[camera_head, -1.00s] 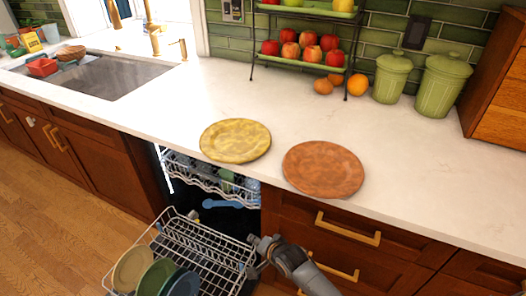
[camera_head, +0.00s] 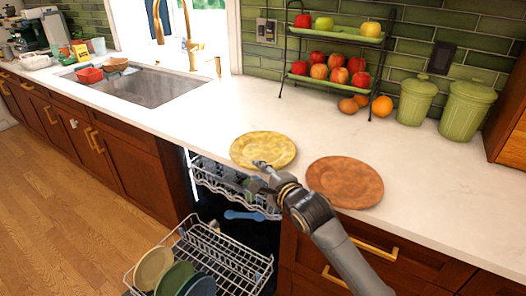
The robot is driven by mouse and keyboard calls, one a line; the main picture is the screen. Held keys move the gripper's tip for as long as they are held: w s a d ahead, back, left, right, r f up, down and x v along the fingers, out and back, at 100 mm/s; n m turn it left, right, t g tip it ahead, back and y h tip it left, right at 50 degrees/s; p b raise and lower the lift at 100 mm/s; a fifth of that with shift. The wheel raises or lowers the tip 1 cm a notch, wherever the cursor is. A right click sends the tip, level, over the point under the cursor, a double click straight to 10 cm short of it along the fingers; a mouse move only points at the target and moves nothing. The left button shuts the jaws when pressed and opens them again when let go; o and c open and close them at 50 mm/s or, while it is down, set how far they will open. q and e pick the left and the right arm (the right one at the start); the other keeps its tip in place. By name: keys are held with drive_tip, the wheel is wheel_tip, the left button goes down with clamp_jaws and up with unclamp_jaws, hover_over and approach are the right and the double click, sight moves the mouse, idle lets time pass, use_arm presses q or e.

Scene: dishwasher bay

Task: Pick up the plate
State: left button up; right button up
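A yellow plate (camera_head: 263,147) lies flat on the white counter near its front edge, above the dishwasher. An orange-brown plate (camera_head: 345,183) lies flat to its right, also near the front edge. My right gripper (camera_head: 262,168) is at the front rim of the yellow plate, its arm coming up from the lower right. It is small in the picture, and I cannot tell whether it touches the plate or how its fingers stand. My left gripper is out of view.
The open dishwasher's lower rack (camera_head: 228,252) holds several plates at its left; the upper rack (camera_head: 235,187) is partly out. A tiered fruit stand (camera_head: 335,75) and green canisters (camera_head: 465,108) stand at the back. The counter left of the yellow plate is clear.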

sight(253, 168)
drive_tip(key=x, duration=0.5)
drive_tip(key=shift+w+d+f, duration=0.1)
drive_tip(key=shift+w+f, duration=0.15)
drive_tip(key=shift+f, duration=0.15)
drive_tip(key=shift+c, duration=0.5)
clamp_jaws()
